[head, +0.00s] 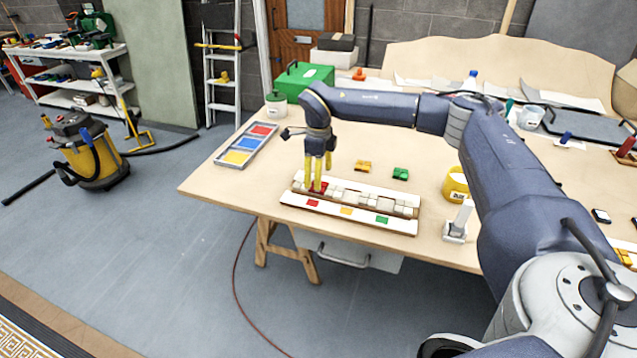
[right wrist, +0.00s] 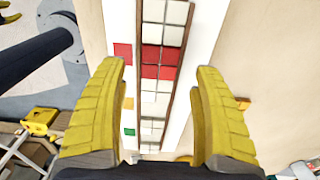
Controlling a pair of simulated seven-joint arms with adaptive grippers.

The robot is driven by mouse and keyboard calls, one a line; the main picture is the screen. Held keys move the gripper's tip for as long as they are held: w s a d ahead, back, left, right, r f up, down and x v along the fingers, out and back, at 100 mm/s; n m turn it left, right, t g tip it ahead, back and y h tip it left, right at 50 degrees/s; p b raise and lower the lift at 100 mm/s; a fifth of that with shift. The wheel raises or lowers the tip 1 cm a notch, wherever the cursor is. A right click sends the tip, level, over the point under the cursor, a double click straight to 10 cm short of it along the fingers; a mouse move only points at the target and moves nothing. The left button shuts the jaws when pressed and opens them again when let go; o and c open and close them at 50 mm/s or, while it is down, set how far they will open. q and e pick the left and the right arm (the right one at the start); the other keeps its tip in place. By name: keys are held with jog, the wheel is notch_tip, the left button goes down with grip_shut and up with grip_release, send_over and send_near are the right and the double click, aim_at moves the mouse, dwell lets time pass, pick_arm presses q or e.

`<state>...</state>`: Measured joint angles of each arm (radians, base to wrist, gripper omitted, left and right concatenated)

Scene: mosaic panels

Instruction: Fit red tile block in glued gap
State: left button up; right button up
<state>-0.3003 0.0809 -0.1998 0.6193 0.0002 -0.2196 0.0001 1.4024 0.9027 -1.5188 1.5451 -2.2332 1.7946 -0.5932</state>
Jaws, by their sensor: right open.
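The mosaic panel, with rows of white tiles between brown edges (right wrist: 165,110), lies near the table's front edge. The red tile block (right wrist: 160,62) is among the white tiles near the panel's left end, beside the red swatch (right wrist: 122,50). It looks seated in the row, but I cannot tell how deep. My right gripper (right wrist: 160,72) is open, its yellow fingers on either side of the panel's tile strip, apart from the red block. In the head view, the right gripper (head: 318,172) points down over the red block.
A yellow block (head: 362,165) and a green block (head: 400,173) lie behind the panel. A tray of coloured sections (head: 245,146) lies at the table's left. A yellow mug (head: 455,185) and a white upright tool (head: 459,222) stand to the right.

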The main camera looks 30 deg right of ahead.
notch_tip(320, 180, up, 8)
dwell(0.4)
dwell(0.3)
